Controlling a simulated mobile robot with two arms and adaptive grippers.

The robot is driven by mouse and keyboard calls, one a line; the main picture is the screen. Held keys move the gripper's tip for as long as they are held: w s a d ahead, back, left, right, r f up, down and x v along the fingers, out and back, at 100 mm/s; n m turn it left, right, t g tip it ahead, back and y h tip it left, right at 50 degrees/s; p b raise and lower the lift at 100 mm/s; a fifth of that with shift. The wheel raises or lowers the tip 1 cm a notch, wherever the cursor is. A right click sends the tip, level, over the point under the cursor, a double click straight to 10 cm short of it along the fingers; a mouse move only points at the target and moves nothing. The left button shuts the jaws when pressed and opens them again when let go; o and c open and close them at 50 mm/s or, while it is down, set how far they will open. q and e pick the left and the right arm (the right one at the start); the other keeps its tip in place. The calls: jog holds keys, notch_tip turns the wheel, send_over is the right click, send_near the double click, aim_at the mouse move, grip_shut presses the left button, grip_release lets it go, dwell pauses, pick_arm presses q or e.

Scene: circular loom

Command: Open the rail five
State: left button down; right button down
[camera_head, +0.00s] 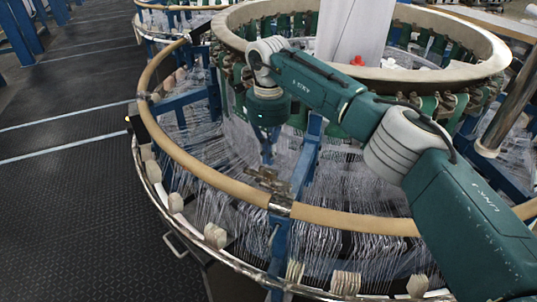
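The circular loom has a tan ring rail (200,170) around its front. A metal joint (279,207) splits it, with another rail section (350,221) running right. No number shows, so I cannot tell which section is rail five. No gap shows at the joint. My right arm comes in from the right and bends down over the loom. My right gripper (268,181) is small and dark, just above and behind the joint in the picture. Whether it touches the rail, and whether its fingers are apart, is unclear. My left gripper is not in view.
Many white threads (330,185) hang inside the rail, beside blue posts (308,150). A lower metal hoop (158,195) carries pale blocks. The dark floor (70,210) at left is clear.

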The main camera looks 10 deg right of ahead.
jog(key=shift+w+f, duration=0.1)
dwell(0.3)
jog(key=c, duration=1.5)
grip_release()
jog(key=shift+c, duration=0.2)
notch_tip(320, 180, up, 12)
